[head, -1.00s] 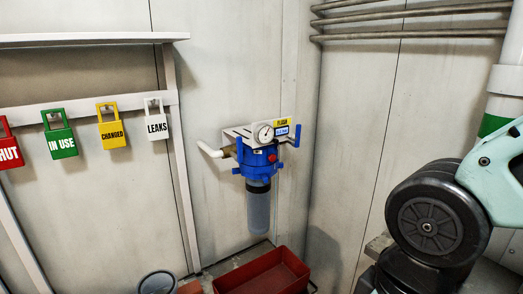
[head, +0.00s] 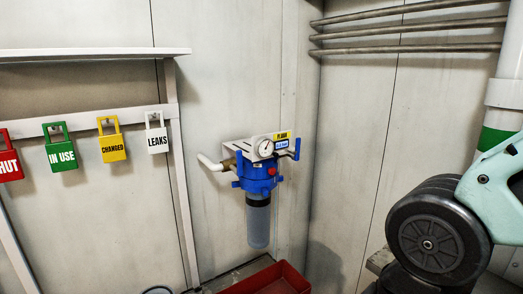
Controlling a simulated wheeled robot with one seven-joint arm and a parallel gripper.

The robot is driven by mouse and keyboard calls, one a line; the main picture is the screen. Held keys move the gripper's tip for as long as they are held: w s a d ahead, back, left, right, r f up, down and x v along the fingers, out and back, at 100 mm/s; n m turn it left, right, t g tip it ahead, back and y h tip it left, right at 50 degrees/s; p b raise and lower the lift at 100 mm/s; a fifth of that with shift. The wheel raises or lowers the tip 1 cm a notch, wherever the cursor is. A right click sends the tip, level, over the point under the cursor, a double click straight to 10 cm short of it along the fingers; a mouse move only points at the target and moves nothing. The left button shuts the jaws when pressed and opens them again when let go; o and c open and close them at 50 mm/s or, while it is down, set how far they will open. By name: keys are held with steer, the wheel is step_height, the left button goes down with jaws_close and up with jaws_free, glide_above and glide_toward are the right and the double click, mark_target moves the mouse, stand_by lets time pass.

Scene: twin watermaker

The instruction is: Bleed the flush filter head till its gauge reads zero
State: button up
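The flush filter head (head: 257,178) is a blue housing on a white wall bracket, with a clear grey bowl (head: 258,222) hanging below it. A round white gauge (head: 265,147) sits at its top; its dark needle shows, but the reading is too small to tell. Blue levers stand at both sides of the head. My gripper is not in view; only my arm links show at the right.
Red, green (head: 61,148), yellow (head: 111,140) and white (head: 156,133) tags hang on a rail at the left, under a shelf (head: 90,54). A red tray (head: 270,281) lies below the filter. Pipes (head: 410,31) run along the right wall. The space before the filter looks clear.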

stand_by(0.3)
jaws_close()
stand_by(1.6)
